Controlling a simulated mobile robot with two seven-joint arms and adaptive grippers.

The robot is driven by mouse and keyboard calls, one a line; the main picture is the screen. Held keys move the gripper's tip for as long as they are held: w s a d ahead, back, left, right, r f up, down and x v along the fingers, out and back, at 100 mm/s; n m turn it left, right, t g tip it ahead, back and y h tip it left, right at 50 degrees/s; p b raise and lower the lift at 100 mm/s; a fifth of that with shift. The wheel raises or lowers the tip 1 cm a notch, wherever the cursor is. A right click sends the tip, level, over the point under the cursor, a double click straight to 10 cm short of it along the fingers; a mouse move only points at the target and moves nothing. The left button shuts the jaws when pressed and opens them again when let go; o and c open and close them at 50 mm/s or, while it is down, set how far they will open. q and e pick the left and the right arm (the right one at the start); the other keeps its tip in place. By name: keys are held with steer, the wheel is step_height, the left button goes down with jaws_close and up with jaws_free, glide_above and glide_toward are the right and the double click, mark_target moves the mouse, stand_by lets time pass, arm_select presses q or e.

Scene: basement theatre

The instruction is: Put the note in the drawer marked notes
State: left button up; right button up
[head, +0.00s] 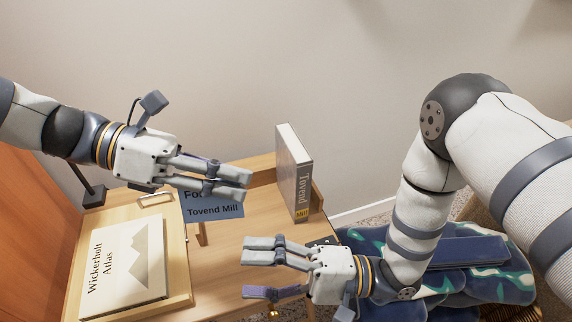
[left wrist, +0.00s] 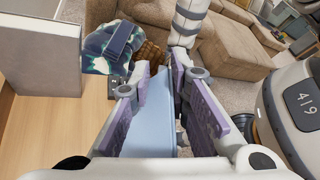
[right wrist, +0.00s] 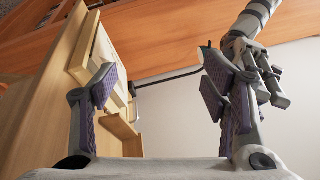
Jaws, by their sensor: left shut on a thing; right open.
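The note is a blue card (head: 216,210) with the words "Tovend Mill" and a partly covered line above. My left gripper (head: 243,182) is shut on its upper part and holds it over the desk; whether its lower edge touches anything I cannot tell. In the left wrist view the blue note (left wrist: 152,115) lies between the finger pads. My right gripper (head: 250,270) is open and empty near the desk's front right. In the right wrist view nothing is between its fingers (right wrist: 155,85). No drawer marked notes can be made out.
The wooden desk (head: 233,240) carries a flat "Wickerholt Atlas" (head: 125,265) on a wooden stand at left. An upright grey "Tovend" book (head: 294,172) stands at the back right. A dark lamp-like arm (head: 88,185) is at the back left. Blue patterned cloth (head: 490,285) lies right of the desk.

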steer(key=w+d+r+n+g+h, duration=0.25)
steer(key=w+r+n, duration=0.3)
steer(key=n, duration=0.65)
steer(key=w+d+r+n+g+h, duration=0.25)
steer(key=w+r+n, duration=0.3)
steer(key=n, duration=0.65)
steer(key=r+x, duration=0.1)
steer(key=x, duration=1.1)
steer(key=shift+s+a+n+y, duration=0.2)
steer(key=shift+s+n+y, duration=0.1)
steer(key=shift+s+y, duration=0.1)
steer(key=shift+r, duration=0.15)
steer(key=shift+c, duration=0.6)
steer(key=shift+w, duration=0.1)
steer(key=c, duration=1.2)
arm_select(q)
steer(key=o, duration=0.7)
arm_select(e)
steer(key=shift+c, duration=0.2)
